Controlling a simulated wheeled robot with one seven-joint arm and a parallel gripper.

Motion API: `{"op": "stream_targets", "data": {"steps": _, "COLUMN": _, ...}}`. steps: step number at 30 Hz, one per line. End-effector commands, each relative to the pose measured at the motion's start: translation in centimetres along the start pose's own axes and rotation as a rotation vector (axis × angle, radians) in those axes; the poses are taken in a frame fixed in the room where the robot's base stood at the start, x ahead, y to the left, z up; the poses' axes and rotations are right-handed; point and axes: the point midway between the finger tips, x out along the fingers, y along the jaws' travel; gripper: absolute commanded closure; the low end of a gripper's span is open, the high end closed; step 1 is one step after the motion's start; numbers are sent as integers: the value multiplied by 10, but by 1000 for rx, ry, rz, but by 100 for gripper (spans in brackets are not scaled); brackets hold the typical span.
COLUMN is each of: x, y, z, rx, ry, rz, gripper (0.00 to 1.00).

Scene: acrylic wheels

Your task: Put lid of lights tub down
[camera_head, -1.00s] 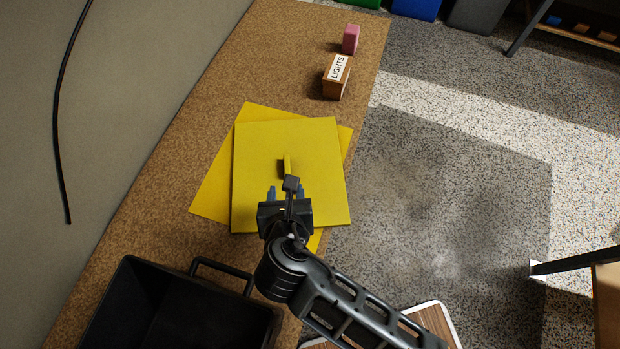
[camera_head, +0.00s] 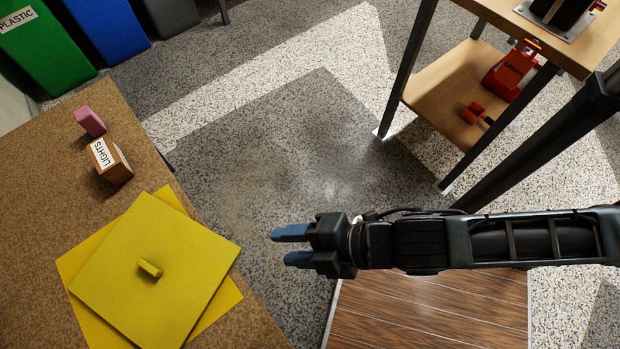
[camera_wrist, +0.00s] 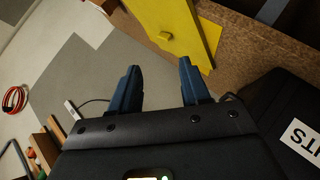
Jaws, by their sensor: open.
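The yellow lid (camera_head: 155,272) lies flat on the brown bench, with its small yellow handle (camera_head: 149,268) on top. It rests on a second yellow sheet (camera_head: 216,303), turned at an angle under it. A wooden block labelled LIGHTS (camera_head: 110,160) stands farther along the bench. My gripper (camera_head: 290,247) is open and empty, to the right of the lid and past the bench edge, over the floor. In the wrist view the lid (camera_wrist: 168,22) shows ahead of my open fingers (camera_wrist: 157,82), apart from them.
A pink block (camera_head: 90,121) stands behind the LIGHTS block. A dark tub with a white label (camera_wrist: 275,100) sits at the right in the wrist view. A two-level wooden stand (camera_head: 455,95) is at upper right. Green (camera_head: 45,50) and blue bins line the back. Open floor lies between.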

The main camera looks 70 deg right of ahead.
Motion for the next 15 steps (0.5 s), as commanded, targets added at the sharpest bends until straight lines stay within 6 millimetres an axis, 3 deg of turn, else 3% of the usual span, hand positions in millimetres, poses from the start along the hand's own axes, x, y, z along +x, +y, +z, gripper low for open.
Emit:
{"op": "stream_targets", "data": {"steps": 1, "x": -24, "y": 9, "z": 3, "rx": 145, "ry": 5, "rz": 29, "gripper": 54}}
{"op": "stream_targets", "data": {"steps": 6, "x": -90, "y": 48, "z": -1, "rx": 616, "ry": 70, "rz": 147, "gripper": 54}}
{"op": "stream_targets", "data": {"steps": 10, "x": -126, "y": 75, "z": -6, "rx": 874, "ry": 123, "rz": 219, "gripper": 54}}
{"op": "stream_targets", "data": {"steps": 15, "x": -148, "y": 93, "z": -10, "rx": 1036, "ry": 168, "rz": 268, "gripper": 54}}
